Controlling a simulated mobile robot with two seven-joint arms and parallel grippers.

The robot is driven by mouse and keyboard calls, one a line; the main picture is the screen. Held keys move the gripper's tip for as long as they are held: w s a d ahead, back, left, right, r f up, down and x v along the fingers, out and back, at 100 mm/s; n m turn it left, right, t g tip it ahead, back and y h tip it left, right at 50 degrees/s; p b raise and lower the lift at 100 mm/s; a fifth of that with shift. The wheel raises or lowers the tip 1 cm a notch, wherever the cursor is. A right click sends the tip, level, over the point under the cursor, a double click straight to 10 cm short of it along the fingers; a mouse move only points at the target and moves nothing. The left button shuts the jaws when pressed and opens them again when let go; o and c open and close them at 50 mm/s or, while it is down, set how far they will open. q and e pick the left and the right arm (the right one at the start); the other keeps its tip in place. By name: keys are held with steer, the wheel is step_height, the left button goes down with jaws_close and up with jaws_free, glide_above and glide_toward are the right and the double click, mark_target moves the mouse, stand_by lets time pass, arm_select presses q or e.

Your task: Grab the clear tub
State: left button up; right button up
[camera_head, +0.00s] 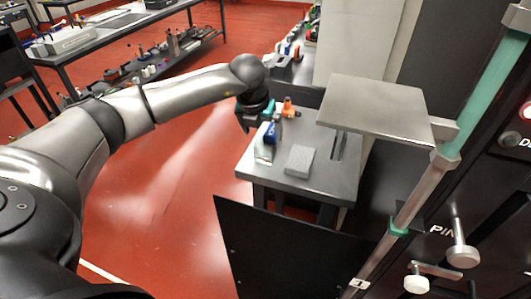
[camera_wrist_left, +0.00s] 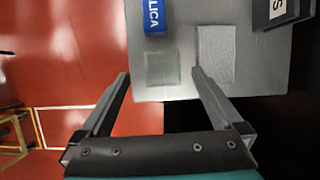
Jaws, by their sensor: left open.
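The clear tub (camera_head: 263,154) appears as a small see-through container near the left edge of a small grey table. In the left wrist view the tub (camera_wrist_left: 162,68) is a greenish-grey translucent square. My left gripper (camera_head: 256,117) is open and above the table's back left corner in the head view. In the left wrist view, the fingers of the gripper (camera_wrist_left: 161,74) are apart, with the tub between and just beyond their tips. No contact shows. My right gripper is not in view.
A blue item with "LICA" visible (camera_wrist_left: 155,17) is beside the tub. A light grey block (camera_head: 299,161) lies to its right on the grey table (camera_head: 335,184). A raised metal plate (camera_head: 375,108) overhangs the table's right side. Red floor lies left.

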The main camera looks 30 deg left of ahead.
mark_target(265, 147)
arm_select(q)
steer(key=x, duration=0.2)
steer(key=shift+w+f, duration=0.1)
steer(key=shift+f, duration=0.35)
step_height(265, 147, down, 4)
steer(key=shift+w+d+f, duration=0.1)
steer(key=shift+d, duration=0.05)
steer(key=shift+w+f+b, duration=0.3)
steer(key=shift+f+b, duration=0.05)
steer(key=shift+f, duration=0.25)
steer(key=c, duration=1.3)
steer(key=shift+c, duration=0.3)
steer(key=shift+r, duration=0.15)
